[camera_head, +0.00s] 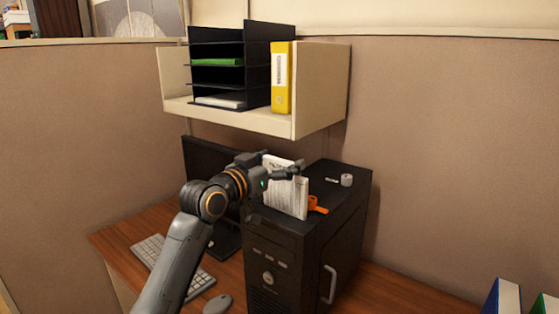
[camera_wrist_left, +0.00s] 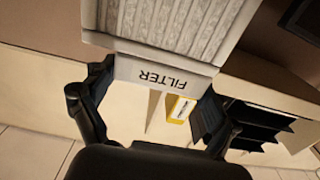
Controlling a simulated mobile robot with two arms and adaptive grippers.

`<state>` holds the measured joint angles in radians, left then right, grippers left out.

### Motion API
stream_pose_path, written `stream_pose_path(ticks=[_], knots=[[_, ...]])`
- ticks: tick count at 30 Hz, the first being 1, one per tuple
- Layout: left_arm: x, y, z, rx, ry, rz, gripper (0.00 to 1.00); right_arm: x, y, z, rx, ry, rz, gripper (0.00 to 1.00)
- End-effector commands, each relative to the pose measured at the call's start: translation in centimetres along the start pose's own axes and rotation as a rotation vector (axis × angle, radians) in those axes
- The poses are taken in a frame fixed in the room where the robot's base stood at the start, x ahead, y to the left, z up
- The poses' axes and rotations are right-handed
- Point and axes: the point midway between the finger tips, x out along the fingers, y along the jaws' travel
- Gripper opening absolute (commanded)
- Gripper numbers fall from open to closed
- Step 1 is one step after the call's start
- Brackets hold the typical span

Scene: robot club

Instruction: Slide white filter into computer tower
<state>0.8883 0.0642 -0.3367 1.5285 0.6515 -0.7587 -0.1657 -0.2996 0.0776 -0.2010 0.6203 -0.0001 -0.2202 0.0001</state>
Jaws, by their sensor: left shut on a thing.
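The white filter (camera_head: 285,198) is a pleated panel held upright at the top of the black computer tower (camera_head: 281,266). Its lower edge meets the tower's top in the head view; I cannot tell whether it is inside a slot. My left gripper (camera_head: 288,172) is shut on the filter's upper end. In the left wrist view the filter (camera_wrist_left: 185,25) fills the top, with its end strip reading "FILTER" between the two fingers of my left gripper (camera_wrist_left: 153,82). My right gripper is not in view.
An orange object (camera_head: 317,205) and a grey roll (camera_head: 347,180) are on the tower's top, right of the filter. A monitor (camera_head: 205,165), keyboard (camera_head: 150,250) and mouse (camera_head: 217,304) are at the left. A shelf (camera_head: 322,92) with a yellow binder (camera_head: 281,78) hangs above.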

Motion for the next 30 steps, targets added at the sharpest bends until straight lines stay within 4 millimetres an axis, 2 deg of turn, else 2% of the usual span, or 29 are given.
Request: stream_pose_path(ticks=[30], knots=[[-0.1,0.0,1.6,0.000,0.001,0.000,0.46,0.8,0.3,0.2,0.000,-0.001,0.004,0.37]])
